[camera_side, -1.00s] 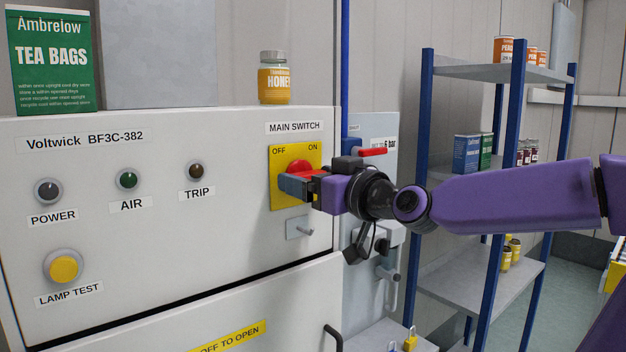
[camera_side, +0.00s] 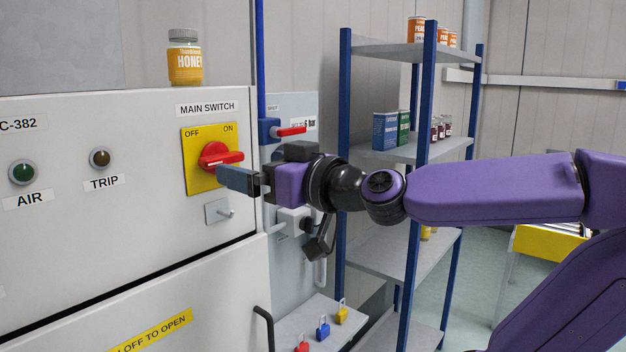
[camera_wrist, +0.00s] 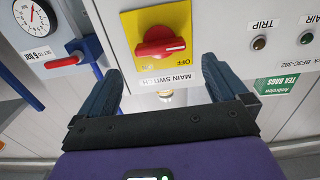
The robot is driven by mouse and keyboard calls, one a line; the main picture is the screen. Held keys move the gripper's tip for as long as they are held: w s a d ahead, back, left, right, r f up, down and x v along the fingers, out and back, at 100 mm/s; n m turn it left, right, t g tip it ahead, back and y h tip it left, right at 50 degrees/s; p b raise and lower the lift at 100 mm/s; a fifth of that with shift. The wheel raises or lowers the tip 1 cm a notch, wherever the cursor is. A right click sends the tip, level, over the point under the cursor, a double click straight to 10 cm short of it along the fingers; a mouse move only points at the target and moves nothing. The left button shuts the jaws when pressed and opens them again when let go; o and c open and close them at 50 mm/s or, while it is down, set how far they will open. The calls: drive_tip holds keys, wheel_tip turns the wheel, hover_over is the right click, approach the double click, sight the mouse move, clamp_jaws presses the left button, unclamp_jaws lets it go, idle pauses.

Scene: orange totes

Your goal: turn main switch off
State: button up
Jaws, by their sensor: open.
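The main switch is a red rotary knob (camera_side: 216,157) on a yellow plate (camera_side: 199,181) marked OFF at upper left and ON at upper right. Its handle lies roughly level. The knob also shows in the wrist view (camera_wrist: 160,42), upside down, beyond and between my fingers. My gripper (camera_side: 236,180) is in front of the knob's lower right and overlaps the plate's edge in the side view. In the wrist view its two dark fingers (camera_wrist: 160,84) are wide apart with nothing between them, clear of the knob.
A latch tab (camera_side: 218,213) sticks out below the plate. A red-handled valve (camera_side: 290,131) and a gauge (camera_wrist: 29,15) are beside the cabinet. A honey jar (camera_side: 185,62) stands on top. Padlocks (camera_side: 322,331) lie on a low shelf. A blue-post rack (camera_side: 428,110) stands behind my arm.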

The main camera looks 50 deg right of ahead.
drive_tip(key=s, duration=1)
idle(0.3)
drive_tip(key=shift+w+a, duration=0.1)
idle(0.5)
